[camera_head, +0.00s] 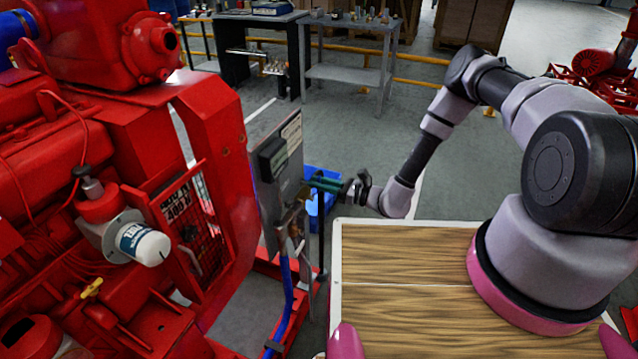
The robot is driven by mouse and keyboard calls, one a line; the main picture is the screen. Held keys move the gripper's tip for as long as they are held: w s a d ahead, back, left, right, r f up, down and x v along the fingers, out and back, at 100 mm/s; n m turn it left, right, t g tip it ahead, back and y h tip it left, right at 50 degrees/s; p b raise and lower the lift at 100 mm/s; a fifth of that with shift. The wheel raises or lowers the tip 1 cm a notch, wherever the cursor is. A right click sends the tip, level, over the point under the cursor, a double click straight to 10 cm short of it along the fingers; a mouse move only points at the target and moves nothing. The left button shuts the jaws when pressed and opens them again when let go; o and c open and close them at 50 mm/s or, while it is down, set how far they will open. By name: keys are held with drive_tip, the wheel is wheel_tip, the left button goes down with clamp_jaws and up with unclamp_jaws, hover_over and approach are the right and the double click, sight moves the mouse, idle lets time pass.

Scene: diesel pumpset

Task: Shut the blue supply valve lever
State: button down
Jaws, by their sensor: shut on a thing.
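A grey panel (280,165) stands on edge beside the red pumpset (215,150), left of centre. Brass-coloured fittings (294,222) sit at its lower right edge, with a blue hose (287,300) running down from there. My gripper (318,184) reaches in from the right, with its green-toned fingers at the panel's right edge. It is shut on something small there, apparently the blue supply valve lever. The fingers and the panel edge hide the lever, so its angle cannot be told. Blue (314,207) also shows just below the fingers; what it belongs to is unclear.
My arm stands on a wooden-topped surface (385,270) at the right. A white filter canister (143,244) and a yellow handle (91,288) are on the engine. Workbenches (345,75) stand behind. Grey floor is open between the panel and the benches.

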drive_tip(key=c, duration=0.7)
unclamp_jaws()
drive_tip(key=v, duration=1.1)
drive_tip(key=shift+r, duration=0.1)
drive_tip(key=d+r+n+g+h, duration=0.2)
drive_tip(key=r+n+g, duration=0.3)
drive_tip(key=r, duration=0.8)
drive_tip(key=d+r+n+g+h, duration=0.3)
drive_tip(key=r+n, duration=0.5)
drive_tip(key=r, duration=0.6)
drive_tip(key=s+d+r+n+t+h, duration=0.1)
drive_tip(key=s+d+r+t+h, duration=0.2)
drive_tip(key=r, duration=0.6)
drive_tip(key=s+d+r+n+t+h, duration=0.2)
drive_tip(key=s+d+r+t+h, duration=0.1)
drive_tip(key=s+d+r, duration=0.3)
drive_tip(key=s+d+r+n+t+h, duration=0.2)
drive_tip(key=s+r, duration=0.5)
drive_tip(key=r, duration=0.4)
drive_tip(key=shift+s+d+r+t+h, duration=0.15)
drive_tip(key=shift+d+t+h, duration=0.1)
drive_tip(key=shift+d+h, duration=0.35)
drive_tip(key=shift+s+d+r+t+h, duration=0.1)
drive_tip(key=shift+d+r+t+h, duration=0.25)
drive_tip(key=shift+d, duration=0.45)
